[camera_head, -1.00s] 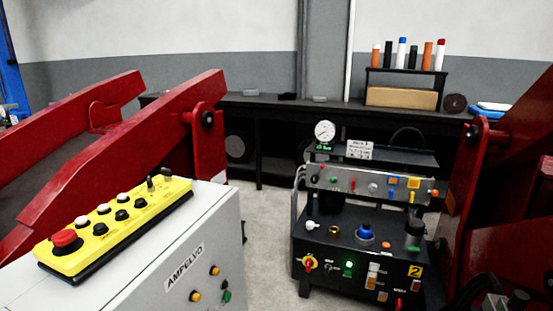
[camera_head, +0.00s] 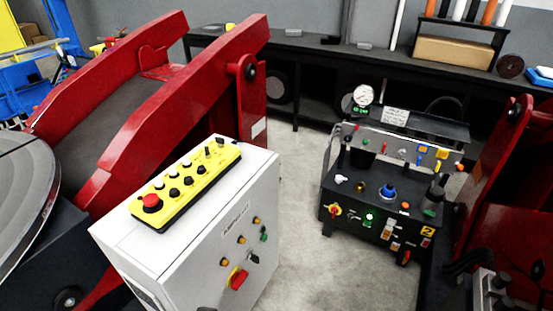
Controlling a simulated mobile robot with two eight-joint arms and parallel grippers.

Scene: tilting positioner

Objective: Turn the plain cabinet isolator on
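The pale grey cabinet (camera_head: 150,255) stands at the lower left with a yellow pendant (camera_head: 188,184) lying on its top. On its front face, low down, is a rotary isolator (camera_head: 238,278) with a red handle on a yellow plate. The handle looks slanted, but its on or off position is too small to read. A second red-and-yellow isolator (camera_head: 334,210) is on the black hydraulic unit (camera_head: 345,190) to the right. Neither of my grippers is in view.
Amber and green buttons or lamps (camera_head: 256,220) and a black knob (camera_head: 253,257) sit above the isolator. The red positioner frame (camera_head: 190,95) stands behind the cabinet. Grey floor (camera_head: 300,262) is free between cabinet and hydraulic unit. A dark bench (camera_head: 300,45) runs along the back.

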